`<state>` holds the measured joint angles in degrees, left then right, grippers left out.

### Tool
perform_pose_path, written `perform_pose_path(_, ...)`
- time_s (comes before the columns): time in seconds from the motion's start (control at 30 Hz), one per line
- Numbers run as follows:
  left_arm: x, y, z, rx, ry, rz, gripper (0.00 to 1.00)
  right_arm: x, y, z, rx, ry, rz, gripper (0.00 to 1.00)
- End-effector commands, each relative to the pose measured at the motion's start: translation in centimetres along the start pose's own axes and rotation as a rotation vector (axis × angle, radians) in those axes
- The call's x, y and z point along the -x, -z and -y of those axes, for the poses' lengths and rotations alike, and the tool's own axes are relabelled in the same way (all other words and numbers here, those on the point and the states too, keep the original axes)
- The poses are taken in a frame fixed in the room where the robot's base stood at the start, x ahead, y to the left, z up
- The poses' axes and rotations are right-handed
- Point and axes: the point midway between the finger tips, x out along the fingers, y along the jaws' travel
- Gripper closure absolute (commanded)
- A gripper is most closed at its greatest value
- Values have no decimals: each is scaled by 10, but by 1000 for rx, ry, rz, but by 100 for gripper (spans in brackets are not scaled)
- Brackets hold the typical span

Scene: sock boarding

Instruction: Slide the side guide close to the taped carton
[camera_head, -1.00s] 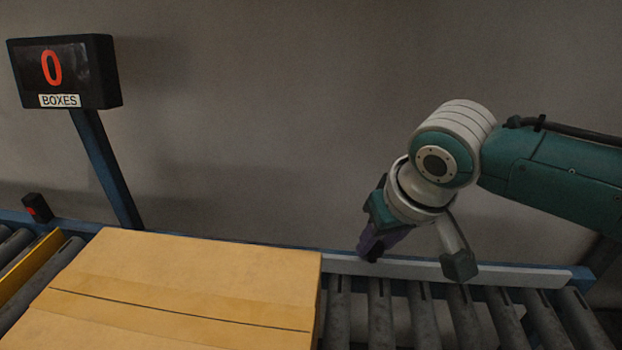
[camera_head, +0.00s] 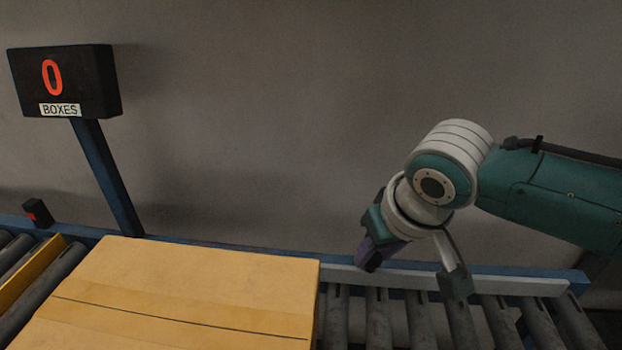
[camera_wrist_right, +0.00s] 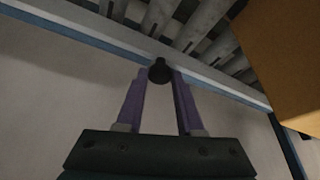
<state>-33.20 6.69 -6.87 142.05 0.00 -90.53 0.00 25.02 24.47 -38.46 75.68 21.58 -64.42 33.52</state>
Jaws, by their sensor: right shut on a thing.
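The taped carton (camera_head: 190,290) is a tan box with a tape strip across its top, on the rollers at lower left. It also shows at the right of the right wrist view (camera_wrist_right: 285,60). The side guide (camera_head: 500,284) is a long pale grey bar along the far side of the rollers, right of the carton; its left part is hidden behind the carton. My right gripper (camera_head: 372,262) is at the guide. In the right wrist view its purple fingers are shut on the guide's dark knob (camera_wrist_right: 160,70). My left gripper is not in view.
A blue rail (camera_head: 578,280) runs behind the guide, before a bare grey wall. Bare rollers (camera_head: 460,325) lie right of the carton. A yellow bar (camera_head: 28,272) crosses the rollers at left. A counter sign reading 0 (camera_head: 65,80) stands on a blue post behind.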

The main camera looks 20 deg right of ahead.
Motion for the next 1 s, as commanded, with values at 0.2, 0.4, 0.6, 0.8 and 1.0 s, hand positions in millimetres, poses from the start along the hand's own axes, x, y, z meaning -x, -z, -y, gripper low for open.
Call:
perform_pose_path(0.2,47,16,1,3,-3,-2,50,22,-34,16,0,4,13,100)
perform_pose_path(0.4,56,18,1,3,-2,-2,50,24,-51,23,0,3,9,100)
perform_pose_path(0.6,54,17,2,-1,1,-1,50,22,-51,23,0,3,6,100)
perform_pose_path(0.8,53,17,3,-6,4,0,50,21,-51,23,0,2,5,50)
perform_pose_path(1.0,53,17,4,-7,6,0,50,22,-50,23,1,3,4,33)
